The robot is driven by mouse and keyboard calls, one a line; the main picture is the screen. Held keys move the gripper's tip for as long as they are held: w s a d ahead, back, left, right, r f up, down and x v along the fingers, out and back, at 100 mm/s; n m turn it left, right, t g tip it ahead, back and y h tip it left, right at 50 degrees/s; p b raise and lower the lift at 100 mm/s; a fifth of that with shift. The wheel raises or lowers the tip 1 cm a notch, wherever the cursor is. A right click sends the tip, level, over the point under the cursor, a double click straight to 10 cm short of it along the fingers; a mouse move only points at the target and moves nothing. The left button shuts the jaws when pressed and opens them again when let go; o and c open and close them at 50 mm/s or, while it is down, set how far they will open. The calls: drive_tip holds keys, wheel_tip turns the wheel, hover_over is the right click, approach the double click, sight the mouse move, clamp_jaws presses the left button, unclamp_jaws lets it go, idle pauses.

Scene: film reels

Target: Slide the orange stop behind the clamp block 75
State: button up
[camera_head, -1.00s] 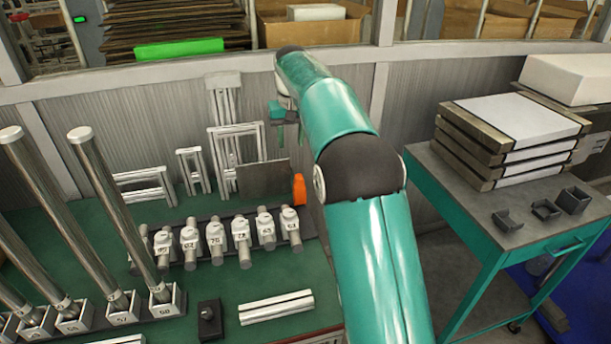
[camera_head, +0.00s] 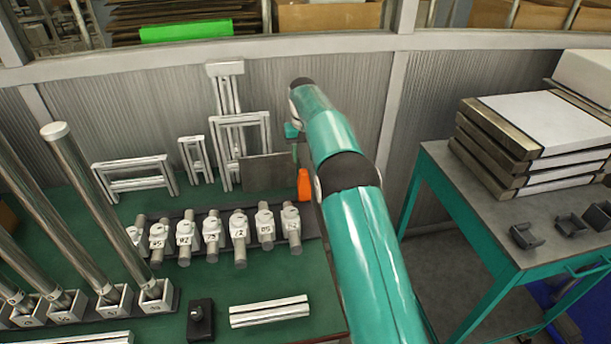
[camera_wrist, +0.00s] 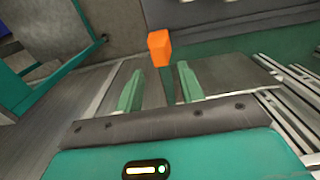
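The orange stop (camera_head: 304,185) stands upright at the right end of the dark rail (camera_head: 312,222), beside a dark panel, in the head view. In the wrist view the orange stop (camera_wrist: 159,48) lies ahead of my gripper (camera_wrist: 158,82), near the line between its two green fingers. The fingers are apart with nothing held; they do not appear to touch the stop. A row of numbered white clamp blocks sits on the rail. The block that seems to read 75 (camera_head: 211,232) is near the row's middle; the labels are small. My arm hides most of my gripper in the head view.
White frames (camera_head: 136,176) and a dark panel (camera_head: 266,173) stand behind the row. Tall metal rods rise at left. A black knob box (camera_head: 200,318) and a silver bar (camera_head: 269,311) lie in front. A teal cart (camera_head: 455,215) with stacked slabs stands at right.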

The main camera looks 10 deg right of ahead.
sight(304, 172)
wheel_tip(304, 172, down, 10)
drive_tip(key=shift+w+d+r, duration=0.1)
drive_tip(key=shift+r, duration=0.1)
clamp_jaws()
